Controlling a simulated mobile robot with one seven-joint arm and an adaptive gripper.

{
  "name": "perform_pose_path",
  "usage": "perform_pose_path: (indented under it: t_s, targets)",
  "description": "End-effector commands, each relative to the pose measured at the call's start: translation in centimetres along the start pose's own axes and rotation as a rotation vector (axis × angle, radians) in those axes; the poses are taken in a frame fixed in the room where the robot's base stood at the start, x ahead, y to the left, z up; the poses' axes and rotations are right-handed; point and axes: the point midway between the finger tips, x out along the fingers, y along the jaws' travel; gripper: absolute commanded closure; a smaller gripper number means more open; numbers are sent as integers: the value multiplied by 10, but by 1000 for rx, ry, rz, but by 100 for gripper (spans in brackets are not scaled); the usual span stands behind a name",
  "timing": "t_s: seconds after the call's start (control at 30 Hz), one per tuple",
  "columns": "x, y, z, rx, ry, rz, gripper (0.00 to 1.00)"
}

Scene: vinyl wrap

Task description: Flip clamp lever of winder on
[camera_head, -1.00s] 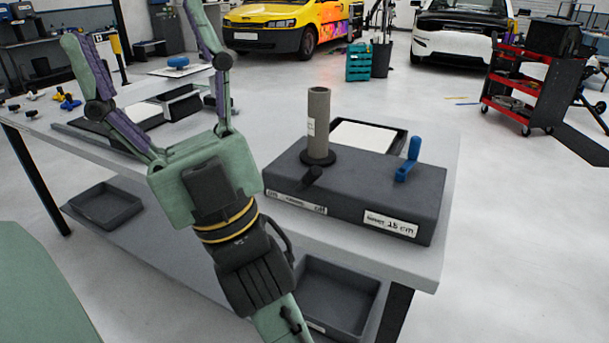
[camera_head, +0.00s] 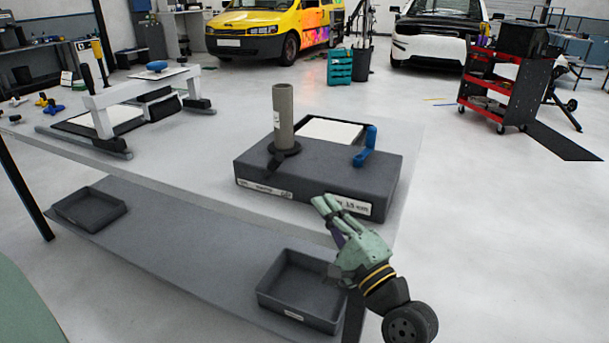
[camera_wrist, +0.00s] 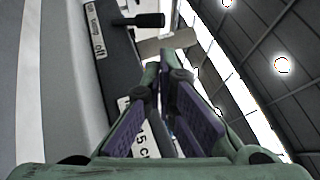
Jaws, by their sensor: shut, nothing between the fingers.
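The winder (camera_head: 330,178) is a dark grey box on the table with an upright grey tube (camera_head: 283,115) and a blue crank (camera_head: 367,148). Its black clamp lever (camera_head: 275,163) sticks out at the tube's base, above a label on the front face. In the wrist view the lever (camera_wrist: 150,20) is at the top, near a label reading "off" (camera_wrist: 98,42). My gripper (camera_head: 325,203) is shut and empty, in front of the box's right front, below and right of the lever. Its fingers (camera_wrist: 167,65) cover part of the length label in the wrist view.
A grey tray (camera_head: 275,295) and another tray (camera_head: 70,210) stand on the lower shelf. A white frame device (camera_head: 140,90) stands on the table's left. The table (camera_head: 190,185) is clear between it and the winder. A red tool cart (camera_head: 490,95) stands beyond.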

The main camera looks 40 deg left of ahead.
Motion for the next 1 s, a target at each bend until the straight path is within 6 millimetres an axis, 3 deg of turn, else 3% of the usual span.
perform_pose_path:
  t_s: [0.37, 0.8, 1.0]
  targets:
    - [6, -1, 1, 0, -2, 0, 100]
    - [80, -3, 2, -2, -3, 0, 100]
    - [98, -2, 1, -2, -1, -1, 100]
